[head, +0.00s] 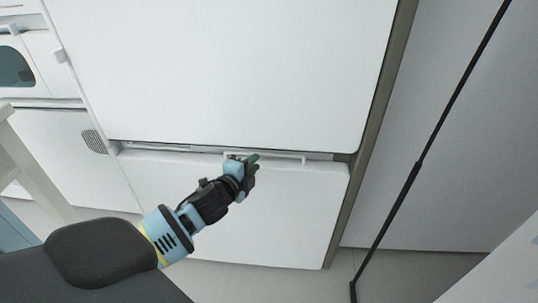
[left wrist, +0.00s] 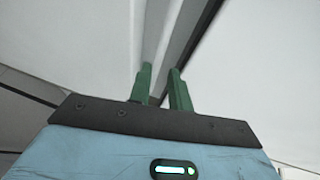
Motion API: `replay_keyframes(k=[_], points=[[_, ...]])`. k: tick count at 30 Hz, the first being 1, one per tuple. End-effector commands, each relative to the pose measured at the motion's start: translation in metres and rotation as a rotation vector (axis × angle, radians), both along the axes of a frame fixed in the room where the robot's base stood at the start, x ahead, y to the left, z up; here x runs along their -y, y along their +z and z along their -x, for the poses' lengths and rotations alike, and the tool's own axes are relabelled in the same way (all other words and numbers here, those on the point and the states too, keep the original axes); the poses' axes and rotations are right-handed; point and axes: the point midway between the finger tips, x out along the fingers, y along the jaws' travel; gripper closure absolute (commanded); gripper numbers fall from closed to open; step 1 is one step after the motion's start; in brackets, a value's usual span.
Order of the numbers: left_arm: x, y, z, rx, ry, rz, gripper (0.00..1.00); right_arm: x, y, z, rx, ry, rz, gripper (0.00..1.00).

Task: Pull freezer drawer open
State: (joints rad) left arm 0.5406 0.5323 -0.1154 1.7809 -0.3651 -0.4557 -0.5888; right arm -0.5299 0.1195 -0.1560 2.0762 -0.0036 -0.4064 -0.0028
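The white freezer drawer (head: 245,205) is the lower front of a large white fridge. It sits below the upper door and looks closed. Its pale bar handle (head: 290,158) runs along its top edge. My left gripper (head: 252,160) is at the handle, near its left half, and hides part of it. In the left wrist view, the two green fingers (left wrist: 163,85) stand a narrow gap apart, with a pale strip between them that looks like the handle. The gripper seems shut on it; the exact contact is not clear. My right gripper is not in view.
The white upper door (head: 230,70) stands above the drawer. A pale wall or panel (head: 450,130) with a thin black rod (head: 420,165) is on the right. White cabinets (head: 60,140) are on the left. Bare floor (head: 400,265) shows below right.

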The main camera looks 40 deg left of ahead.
Motion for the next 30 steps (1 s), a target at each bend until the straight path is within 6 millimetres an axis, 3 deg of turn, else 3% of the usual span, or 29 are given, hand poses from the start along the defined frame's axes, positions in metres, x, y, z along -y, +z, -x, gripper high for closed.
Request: replay_keyframes(k=[15,28,30], points=[[-0.009,-0.012,-0.061,0.000,0.000,0.002,0.80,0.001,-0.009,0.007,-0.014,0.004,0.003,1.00],[-0.010,-0.013,-0.068,-0.001,0.000,0.002,0.80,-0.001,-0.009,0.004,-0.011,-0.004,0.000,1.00],[-0.010,-0.013,-0.068,-0.001,0.000,0.002,0.88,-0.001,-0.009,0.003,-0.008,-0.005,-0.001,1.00]])
